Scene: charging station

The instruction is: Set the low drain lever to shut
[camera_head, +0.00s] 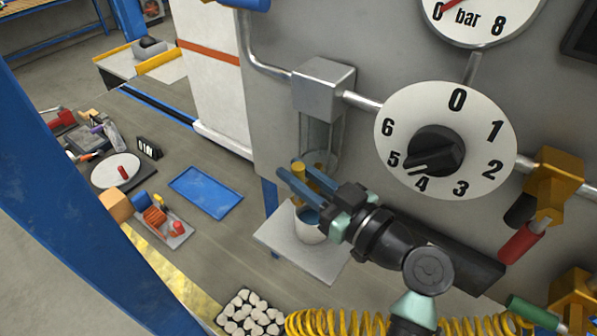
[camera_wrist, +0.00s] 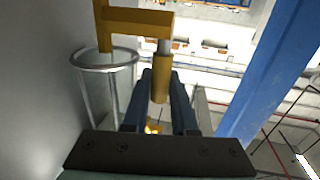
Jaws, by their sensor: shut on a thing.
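The drain lever is yellow and sits under the glass bowl (camera_head: 320,135) below the grey metal block; its yellow grip (camera_head: 299,168) shows between my fingertips. In the wrist view its yellow bar (camera_wrist: 140,20) runs from a post by a metal ring (camera_wrist: 104,58) to a hanging grip (camera_wrist: 161,80). My gripper (camera_head: 297,179) has its blue fingers closed around this grip. The fingers (camera_wrist: 161,88) lie on both sides of it in the wrist view. The lever's pivot is partly hidden in the head view.
A white cup (camera_head: 308,232) stands on a small shelf (camera_head: 280,232) under the bowl. A dial (camera_head: 393,115) and a brass valve with a red handle (camera_head: 520,242) are on the panel. A yellow coiled hose (camera_head: 370,322) lies below my arm. A blue post stands at left.

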